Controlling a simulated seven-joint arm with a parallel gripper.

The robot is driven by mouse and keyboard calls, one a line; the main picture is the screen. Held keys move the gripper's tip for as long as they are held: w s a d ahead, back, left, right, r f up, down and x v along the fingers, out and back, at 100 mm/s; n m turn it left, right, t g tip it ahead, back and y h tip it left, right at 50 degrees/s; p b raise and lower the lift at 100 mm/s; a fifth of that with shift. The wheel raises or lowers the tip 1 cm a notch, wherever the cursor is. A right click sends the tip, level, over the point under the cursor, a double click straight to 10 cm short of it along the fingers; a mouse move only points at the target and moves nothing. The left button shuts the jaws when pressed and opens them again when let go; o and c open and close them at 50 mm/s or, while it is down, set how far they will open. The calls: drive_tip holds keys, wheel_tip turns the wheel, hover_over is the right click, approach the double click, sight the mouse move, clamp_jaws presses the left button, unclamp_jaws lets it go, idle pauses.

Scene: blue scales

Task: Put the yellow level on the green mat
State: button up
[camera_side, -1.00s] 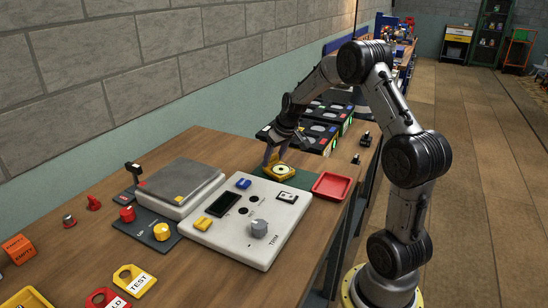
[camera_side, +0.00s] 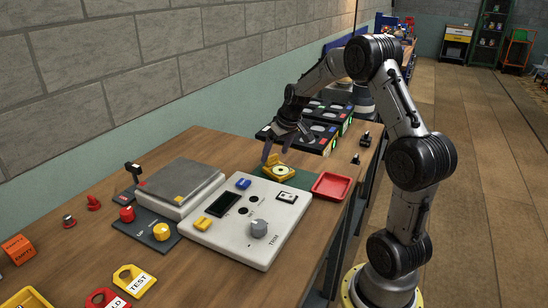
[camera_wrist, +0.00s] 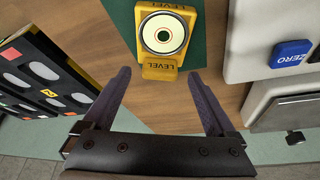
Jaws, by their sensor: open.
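The yellow level (camera_side: 277,171) has a round bubble vial and lies on the green mat (camera_side: 301,180) in the side view. In the wrist view the level (camera_wrist: 165,40) shows at the top centre, its far part over the green mat (camera_wrist: 206,12) and its near tab close to the mat's edge. My gripper (camera_side: 281,148) is above and behind the level. In the wrist view my gripper (camera_wrist: 166,85) is open, its two fingers apart with bare wood between them, and the level lies just beyond the fingertips.
A white control panel (camera_side: 245,215) with knobs and switches stands in front of the mat. A red tray (camera_side: 332,185) is right of the mat. A rack of dark boxes (camera_wrist: 45,75) lies close on the left in the wrist view. A grey scale platform (camera_side: 180,182) is to the left.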

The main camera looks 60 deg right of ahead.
sight(283, 172)
drive_tip(key=v, duration=0.9)
drive_tip(key=s+a+r+n, duration=0.1)
drive_tip(key=s+a+r, duration=0.2)
drive_tip(key=a, duration=0.5)
drive_tip(key=s+a+r+n, duration=0.1)
drive_tip(key=s+a+r, duration=0.2)
drive_tip(key=a, duration=0.5)
drive_tip(key=s+a+f+n+t+y, duration=0.1)
drive_tip(key=s+a+f+n, duration=0.1)
drive_tip(key=s+a, duration=0.9)
drive_tip(key=s+f, duration=0.1)
drive_tip(key=s, duration=0.2)
drive_tip(key=shift+t+y, duration=0.3)
drive_tip(key=shift+y, duration=0.1)
